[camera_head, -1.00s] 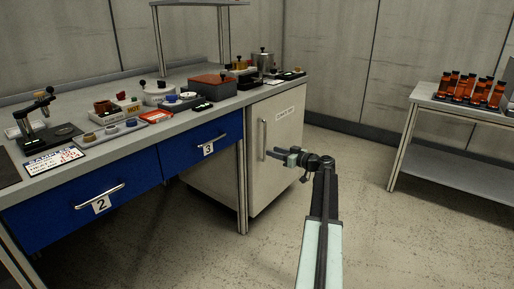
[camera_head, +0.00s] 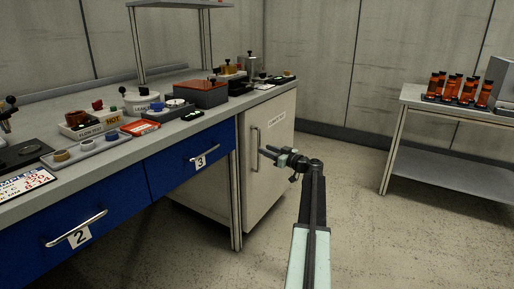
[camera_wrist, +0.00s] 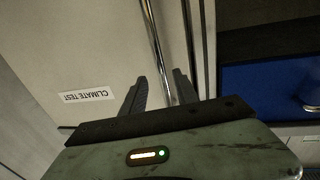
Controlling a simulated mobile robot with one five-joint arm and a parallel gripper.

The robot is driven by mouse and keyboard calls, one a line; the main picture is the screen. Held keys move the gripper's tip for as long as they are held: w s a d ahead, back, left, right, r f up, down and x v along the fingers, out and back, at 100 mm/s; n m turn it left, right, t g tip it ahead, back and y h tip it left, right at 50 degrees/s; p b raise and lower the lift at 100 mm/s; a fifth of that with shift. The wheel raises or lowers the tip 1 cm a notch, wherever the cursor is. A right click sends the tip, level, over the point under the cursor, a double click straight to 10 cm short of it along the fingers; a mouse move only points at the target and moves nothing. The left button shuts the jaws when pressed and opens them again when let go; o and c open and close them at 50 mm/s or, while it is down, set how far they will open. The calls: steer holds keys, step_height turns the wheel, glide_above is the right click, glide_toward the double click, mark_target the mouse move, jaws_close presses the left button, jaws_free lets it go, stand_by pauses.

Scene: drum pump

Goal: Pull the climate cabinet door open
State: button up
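The climate cabinet (camera_head: 270,160) is a pale cabinet under the right end of the bench, and its door looks closed. Its vertical bar handle (camera_head: 255,148) is near the door's left edge; the handle also shows in the wrist view (camera_wrist: 153,40). My gripper (camera_head: 265,153) is just in front of the handle at about its height. In the wrist view my gripper (camera_wrist: 161,85) is open, with one dark finger on each side of the handle's line. I cannot tell whether the handle is inside the fingers or still beyond the tips. The "CLIMATE TEST" label (camera_wrist: 86,96) appears upside down there.
The bench (camera_head: 120,155) has blue drawers (camera_head: 195,160) and a metal leg (camera_head: 236,200) left of the cabinet. Its top holds several items. The floor between is clear.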

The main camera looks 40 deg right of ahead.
steer(key=w, duration=0.5)
steer(key=shift+w+a, duration=0.1)
steer(key=shift+a, duration=0.1)
jaws_close()
stand_by(1.0)
